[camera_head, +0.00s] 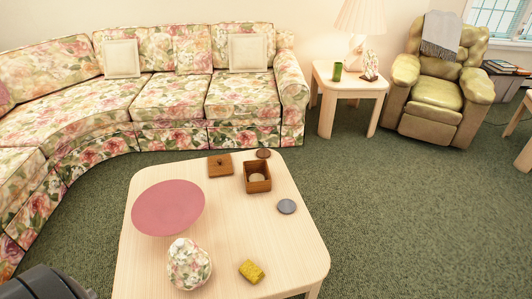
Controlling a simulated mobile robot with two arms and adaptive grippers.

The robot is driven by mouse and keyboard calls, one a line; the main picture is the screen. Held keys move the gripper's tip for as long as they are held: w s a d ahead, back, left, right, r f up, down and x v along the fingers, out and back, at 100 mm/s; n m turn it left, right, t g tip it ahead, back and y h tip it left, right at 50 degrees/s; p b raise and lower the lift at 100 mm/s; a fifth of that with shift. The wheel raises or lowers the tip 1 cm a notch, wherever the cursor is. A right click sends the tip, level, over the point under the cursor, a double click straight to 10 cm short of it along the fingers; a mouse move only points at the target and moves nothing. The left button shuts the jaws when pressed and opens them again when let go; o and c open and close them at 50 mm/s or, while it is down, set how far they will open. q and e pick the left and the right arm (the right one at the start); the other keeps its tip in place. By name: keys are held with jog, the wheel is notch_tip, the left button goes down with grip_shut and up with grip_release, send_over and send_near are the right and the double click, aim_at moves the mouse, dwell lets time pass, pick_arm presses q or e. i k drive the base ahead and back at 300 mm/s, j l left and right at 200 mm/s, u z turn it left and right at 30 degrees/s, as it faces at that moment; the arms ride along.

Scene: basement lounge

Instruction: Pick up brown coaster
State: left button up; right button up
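A small round dark-brown coaster (263,153) lies near the far edge of the pale wooden coffee table (232,240). It is just behind an open square brown wooden box (257,188). A round tan disc (257,178) shows inside the box. A flat square brown lid (220,166) with a small knob lies left of the box. A round grey coaster (286,206) lies to the right, nearer to me. Neither gripper's fingers show. A dark rounded part of what looks like my own body shows at the lower left corner.
A large pink round plate (168,208), a floral rounded vessel (188,265) and a yellow block (251,271) are on the table. A floral sofa (165,100) stands behind and left. Green carpet (390,220) is clear to the right, before a side table (345,85) and armchair (436,92).

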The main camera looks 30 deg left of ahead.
aim_at(262, 154)
jog(key=i+l+z, duration=0.6)
jog(key=z, duration=0.15)
jog(key=i+l+z, duration=0.2)
jog(key=i+z, duration=0.2)
jog(key=i+l+u, duration=0.1)
jog(key=i, duration=0.3)
jog(key=i+l+u, duration=0.1)
jog(key=i, duration=0.3)
jog(key=i+j+u, duration=0.2)
jog(key=u, duration=0.2)
jog(key=i+u, duration=1)
jog(key=u, duration=0.2)
jog(key=i+l+u, duration=0.2)
jog(key=u, duration=0.2)
jog(key=i+l, duration=0.05)
jog(key=i, duration=0.05)
